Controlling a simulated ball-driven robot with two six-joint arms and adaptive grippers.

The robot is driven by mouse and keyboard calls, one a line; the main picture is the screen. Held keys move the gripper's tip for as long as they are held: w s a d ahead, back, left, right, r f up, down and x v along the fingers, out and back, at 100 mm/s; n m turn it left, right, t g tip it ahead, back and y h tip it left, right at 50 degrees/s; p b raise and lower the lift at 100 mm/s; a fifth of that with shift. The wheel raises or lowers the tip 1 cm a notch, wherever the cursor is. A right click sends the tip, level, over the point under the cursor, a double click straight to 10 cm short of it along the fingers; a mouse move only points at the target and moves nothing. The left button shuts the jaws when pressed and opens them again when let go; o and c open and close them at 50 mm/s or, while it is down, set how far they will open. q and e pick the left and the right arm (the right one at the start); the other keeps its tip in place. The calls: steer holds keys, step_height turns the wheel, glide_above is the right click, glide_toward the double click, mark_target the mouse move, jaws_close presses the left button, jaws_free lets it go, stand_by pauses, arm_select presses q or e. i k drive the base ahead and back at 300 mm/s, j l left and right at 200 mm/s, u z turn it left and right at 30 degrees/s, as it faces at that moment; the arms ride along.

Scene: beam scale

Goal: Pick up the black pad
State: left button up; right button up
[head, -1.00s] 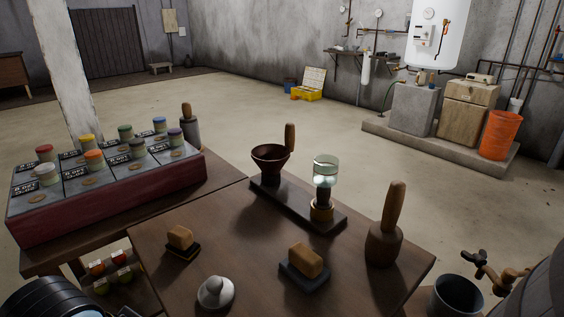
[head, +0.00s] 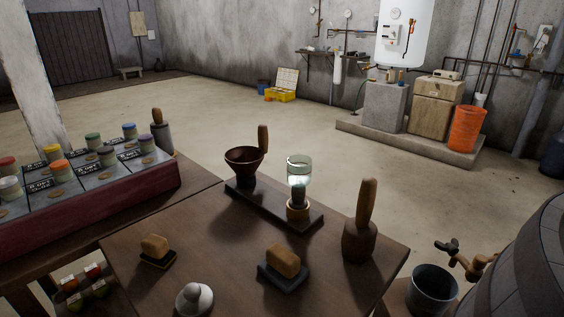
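Two dark pads, each under a tan block, sit on the brown wooden table (head: 225,285). The left one is a small black pad (head: 158,264) with a thin yellowish edge, under a block (head: 155,246). The right one is a larger dark grey-blue pad (head: 284,283), under a block (head: 283,260). The blocks cover most of both pads' tops. Neither of my grippers is in the head view.
A beam-like stand (head: 268,208) carries a brown funnel cup (head: 243,160) and a lit glass (head: 299,169). A wooden-handled tool (head: 361,238) stands right, a white knobbed piece (head: 194,299) in front. A jar rack (head: 85,213) is left; a bucket (head: 433,290) and barrel (head: 530,270) are right.

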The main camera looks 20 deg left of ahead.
mark_target(156, 253)
steer(key=j+u, duration=0.1)
steer(key=u, duration=0.25)
steer(key=k+j+u, duration=0.1)
steer(key=u, duration=0.25)
steer(key=j+u, duration=0.1)
steer(key=u, duration=0.25)
steer(key=k+j, duration=0.05)
